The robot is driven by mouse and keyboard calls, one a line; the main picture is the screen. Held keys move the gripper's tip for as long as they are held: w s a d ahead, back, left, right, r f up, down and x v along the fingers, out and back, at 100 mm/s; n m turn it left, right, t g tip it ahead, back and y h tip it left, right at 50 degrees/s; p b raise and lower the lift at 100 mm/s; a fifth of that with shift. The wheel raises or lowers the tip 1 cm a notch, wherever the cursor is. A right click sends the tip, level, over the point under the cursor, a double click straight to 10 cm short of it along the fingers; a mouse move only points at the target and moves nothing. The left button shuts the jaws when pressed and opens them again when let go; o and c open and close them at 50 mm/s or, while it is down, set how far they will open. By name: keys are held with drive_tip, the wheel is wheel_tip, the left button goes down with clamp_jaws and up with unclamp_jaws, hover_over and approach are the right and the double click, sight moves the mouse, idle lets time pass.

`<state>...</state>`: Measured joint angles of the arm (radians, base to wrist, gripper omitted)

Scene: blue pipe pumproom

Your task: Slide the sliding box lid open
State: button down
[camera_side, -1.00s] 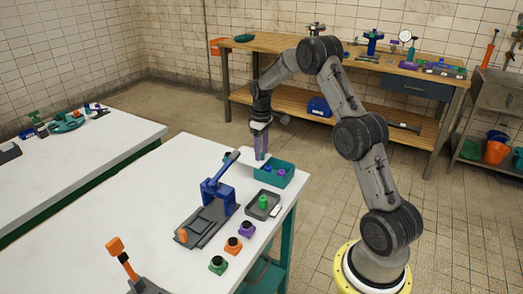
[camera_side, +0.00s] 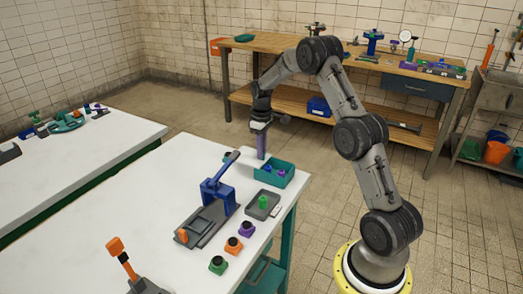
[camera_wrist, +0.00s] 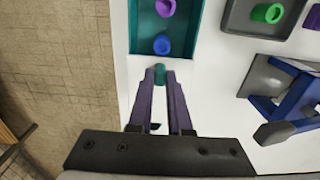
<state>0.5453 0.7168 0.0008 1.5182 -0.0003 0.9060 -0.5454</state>
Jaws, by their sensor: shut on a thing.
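The teal box (camera_side: 274,174) stands at the table's back right corner, with a blue and a purple ring-shaped piece inside. Its inside also shows in the wrist view (camera_wrist: 148,32). In the wrist view my gripper (camera_wrist: 160,82) is shut on a small teal knob (camera_wrist: 160,73), just outside the box's near wall.
A grey tray (camera_side: 263,205) with a green piece stands beside the box. A blue lever fixture (camera_side: 217,195) is to its left. Several coloured button blocks (camera_side: 234,244) sit nearer the front. The table's edge runs close to my gripper.

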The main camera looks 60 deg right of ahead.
drive_tip(key=shift+w, duration=0.1)
idle(0.7)
drive_tip(key=shift+w+r, duration=0.1)
drive_tip(key=shift+w, duration=0.5)
drive_tip(key=c, duration=0.8)
unclamp_jaws()
drive_tip(key=shift+c, duration=0.2)
wheel_tip(320, 180, up, 14)
